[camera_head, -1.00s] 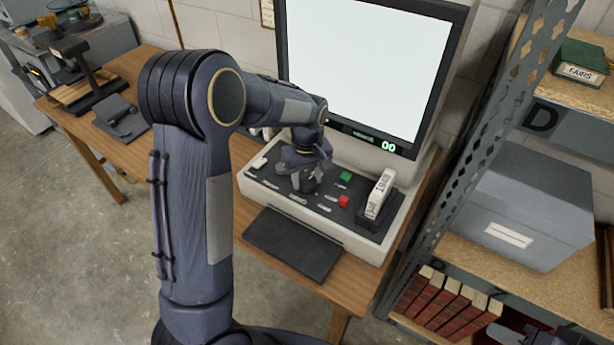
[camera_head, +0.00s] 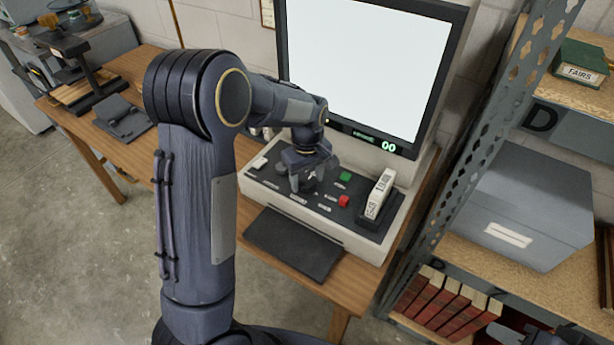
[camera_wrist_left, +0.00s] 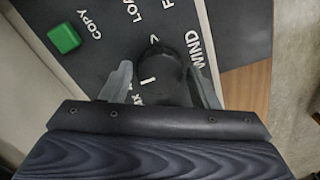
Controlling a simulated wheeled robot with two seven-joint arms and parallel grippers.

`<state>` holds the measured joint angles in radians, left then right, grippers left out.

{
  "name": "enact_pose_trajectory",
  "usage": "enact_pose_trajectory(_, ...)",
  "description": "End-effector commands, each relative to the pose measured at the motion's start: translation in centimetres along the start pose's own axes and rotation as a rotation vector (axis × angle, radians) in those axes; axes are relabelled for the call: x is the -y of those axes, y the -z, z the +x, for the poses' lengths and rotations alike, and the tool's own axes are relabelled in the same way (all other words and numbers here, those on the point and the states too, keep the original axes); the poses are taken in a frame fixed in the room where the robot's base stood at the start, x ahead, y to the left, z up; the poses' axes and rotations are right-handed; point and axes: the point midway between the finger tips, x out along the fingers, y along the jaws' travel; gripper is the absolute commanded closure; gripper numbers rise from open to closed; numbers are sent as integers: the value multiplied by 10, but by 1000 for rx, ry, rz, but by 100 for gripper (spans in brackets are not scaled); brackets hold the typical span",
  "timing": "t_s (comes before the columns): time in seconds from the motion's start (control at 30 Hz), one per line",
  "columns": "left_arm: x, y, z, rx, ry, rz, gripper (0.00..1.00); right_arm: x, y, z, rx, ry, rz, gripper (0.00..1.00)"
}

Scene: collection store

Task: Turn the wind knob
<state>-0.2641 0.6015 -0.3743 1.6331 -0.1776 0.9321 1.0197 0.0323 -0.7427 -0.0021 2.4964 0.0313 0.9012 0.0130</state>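The wind knob (camera_wrist_left: 168,75) is a dark round knob with a white mark, beside the label WIND in the left wrist view. My left gripper (camera_wrist_left: 161,78) is over it, with one grey finger on each side of the knob. The fingers are very close to its sides; I cannot tell whether both touch. In the head view my left gripper (camera_head: 302,187) is low over the control panel (camera_head: 270,178) and hides the knob. My right gripper (camera_head: 505,334) shows only in part at the bottom right edge, away from the panel.
A green button (camera_head: 345,176), a red button (camera_head: 344,201) and a white labelled box (camera_head: 379,194) are right of my left gripper. The screen (camera_head: 365,65) stands behind, with a green 00 below it. A metal shelf (camera_head: 480,160) stands at the right.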

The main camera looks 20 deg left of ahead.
Motion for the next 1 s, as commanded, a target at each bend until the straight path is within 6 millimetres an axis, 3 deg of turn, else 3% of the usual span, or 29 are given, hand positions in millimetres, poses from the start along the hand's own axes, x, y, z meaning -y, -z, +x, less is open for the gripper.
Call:
enact_pose_trajectory(0.4, 0, 0, -4, -1, -2, 1, 35, 0, 0, 0, 0, 0, 0, 64)
enact_pose_trajectory(0.8, -1, 0, -66, -2, -3, 1, 35, 0, 0, 0, 0, 0, 0, 64)
enact_pose_trajectory(1.0, 0, 0, -78, 0, -1, 1, 35, 0, 0, 0, 0, 0, 0, 64)
